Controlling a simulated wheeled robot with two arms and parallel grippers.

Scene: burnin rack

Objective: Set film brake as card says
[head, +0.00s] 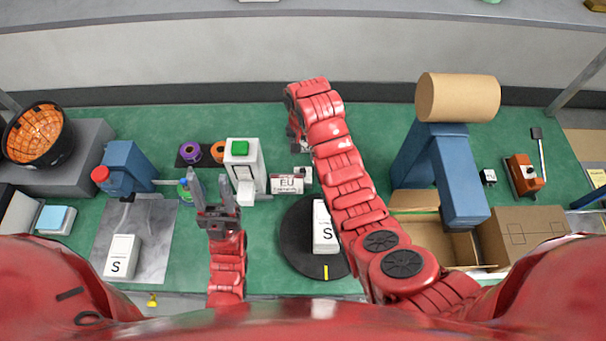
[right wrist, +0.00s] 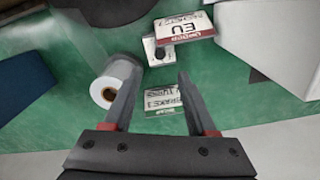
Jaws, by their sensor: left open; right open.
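In the right wrist view a white roll (right wrist: 117,78) with a brown core lies beside my left-hand finger. A small printed card (right wrist: 163,101) lies between the fingers; its upside-down text seems to read "BRAKE 1", with a second line too small to be sure of. Beyond it is a small white block (right wrist: 155,50) with a dark round part, beside the EU sign (right wrist: 185,27). I cannot tell which part is the film brake. My right gripper (right wrist: 152,68) is open and empty; the forearm mostly hides it in the head view. My left gripper (head: 209,175) is open and empty.
A black turntable (head: 292,245) holds a white S box (head: 324,228). A white unit with a green button (head: 240,149) stands behind my left gripper. A blue stand (head: 455,175) with a tan roll (head: 458,97) and an open carton (head: 420,230) are at right. Another S box (head: 122,256) lies left.

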